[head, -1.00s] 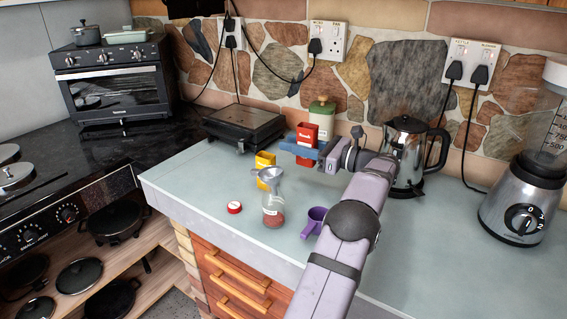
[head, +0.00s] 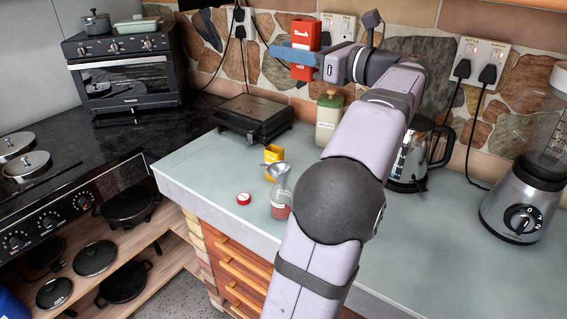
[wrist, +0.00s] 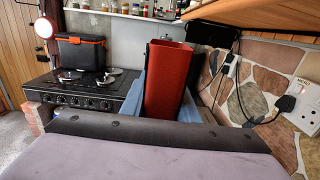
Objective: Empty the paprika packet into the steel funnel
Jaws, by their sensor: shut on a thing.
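My gripper (head: 292,57) is shut on a red packet (head: 303,36) with white lettering, held high above the counter and about upright. In the wrist view the red packet (wrist: 167,82) stands between my blue fingers, its top looking open; its contents cannot be seen. The steel funnel (head: 279,171) sits in the mouth of a clear bottle (head: 280,206) on the counter, below the packet and slightly left of it. Reddish powder shows in the lower part of the bottle. My arm passes just right of the bottle.
A yellow packet (head: 273,153) stands behind the funnel, and a red lid (head: 243,198) lies left of the bottle. A green-lidded canister (head: 329,118), a black grill (head: 252,118), a kettle (head: 407,160) and a blender (head: 522,205) stand around. The counter's left front is clear.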

